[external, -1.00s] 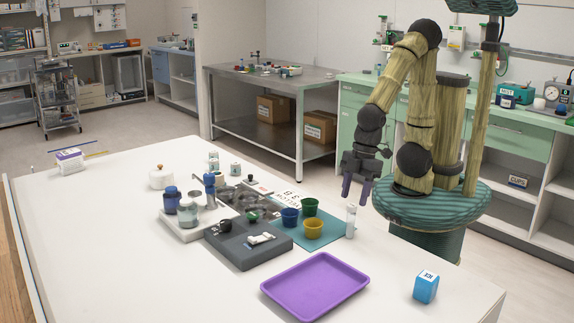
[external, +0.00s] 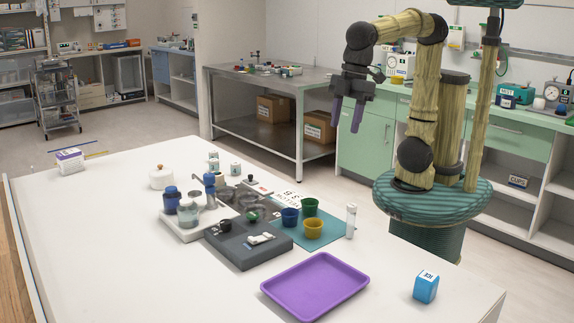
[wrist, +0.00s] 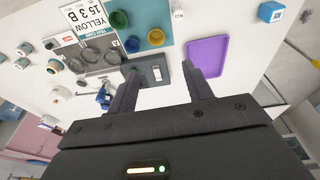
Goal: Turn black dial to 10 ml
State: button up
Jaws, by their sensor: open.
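A dark grey box (external: 258,252) lies on the white table, with a small black dial (external: 225,226) at its left end. A green knob (external: 252,216) and a white switch-like part (external: 261,239) are also on it. The dial's scale is too small to read. My gripper (external: 346,117) is open and empty, high above the table's far side, apart from the box. In the wrist view the fingers (wrist: 160,78) point towards the grey box (wrist: 148,76), and the left finger partly hides its dial end.
Blue (external: 290,218), green (external: 310,206) and yellow (external: 313,229) cups stand on a teal mat behind the box. A white-capped tube (external: 351,221) stands right of them. A purple tray (external: 315,286) lies in front. A white platform with jars (external: 182,229) is at left. The left table is mostly bare.

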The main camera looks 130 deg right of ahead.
jog(key=w+d+r+p, duration=0.3)
jog(key=w+p, duration=0.1)
jog(key=w, duration=0.5)
jog(key=n+g+p, duration=0.2)
jog(key=p, duration=0.6)
send_over(226, 221)
jog(key=shift+f, duration=5.2)
jog(key=shift+s+a, duration=0.1)
jog(key=shift+a, duration=0.15)
jog(key=shift+f, duration=0.1)
jog(key=f, duration=0.5)
jog(key=f+p, duration=0.1)
jog(key=f, duration=1.1)
jog(key=shift+d+f, duration=0.1)
jog(key=shift+d, duration=0.15)
